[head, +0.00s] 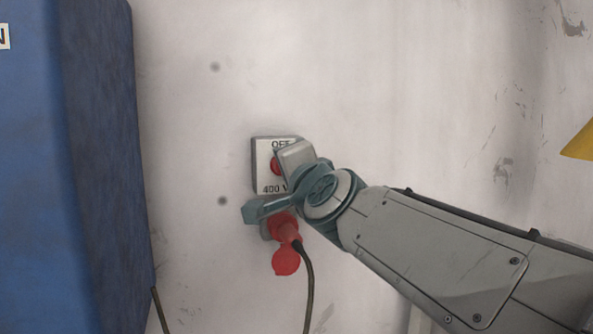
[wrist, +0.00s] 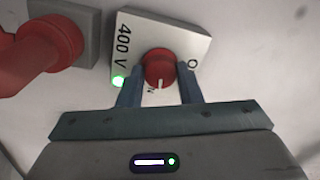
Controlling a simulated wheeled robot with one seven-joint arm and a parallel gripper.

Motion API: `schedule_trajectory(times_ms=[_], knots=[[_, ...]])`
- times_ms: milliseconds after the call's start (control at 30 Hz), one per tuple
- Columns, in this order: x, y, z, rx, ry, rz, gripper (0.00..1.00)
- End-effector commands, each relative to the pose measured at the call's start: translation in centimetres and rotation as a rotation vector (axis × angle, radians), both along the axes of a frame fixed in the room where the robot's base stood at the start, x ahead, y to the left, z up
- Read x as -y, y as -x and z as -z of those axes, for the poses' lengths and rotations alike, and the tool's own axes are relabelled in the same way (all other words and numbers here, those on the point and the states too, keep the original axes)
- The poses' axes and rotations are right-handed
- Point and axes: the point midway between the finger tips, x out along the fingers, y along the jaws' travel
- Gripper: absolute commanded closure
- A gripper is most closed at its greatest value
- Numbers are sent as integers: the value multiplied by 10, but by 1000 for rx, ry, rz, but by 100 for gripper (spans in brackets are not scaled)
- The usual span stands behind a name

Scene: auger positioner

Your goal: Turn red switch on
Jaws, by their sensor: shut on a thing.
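The red switch (wrist: 158,66) is a round knob with a white mark, set on a pale plate (wrist: 188,36) on the wall. In the wrist view my gripper (wrist: 160,75) has one finger on each side of the knob and is shut on it. The white mark faces my gripper's body. In the head view the plate (head: 262,180) reads "OFF" at the top and "400 V" below. There my gripper (head: 284,164) hides most of the red switch (head: 275,166).
A red plug (head: 284,227) with a dark cable (head: 309,285) and a round red cap (head: 286,261) sits just below the plate. A large blue cabinet (head: 70,170) stands at the left. A yellow thing (head: 580,143) shows at the right edge. The wall above is clear.

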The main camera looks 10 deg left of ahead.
Motion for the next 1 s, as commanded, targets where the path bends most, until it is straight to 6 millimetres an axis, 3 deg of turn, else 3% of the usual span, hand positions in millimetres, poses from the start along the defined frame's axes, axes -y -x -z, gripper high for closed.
schedule_trajectory(times_ms=[400, 967, 1000], knots=[[0, 0, -3, -94, -166, 2, 91], [0, 1, -4, -107, -190, 1, 91], [0, 1, -4, -107, -191, 1, 60]])
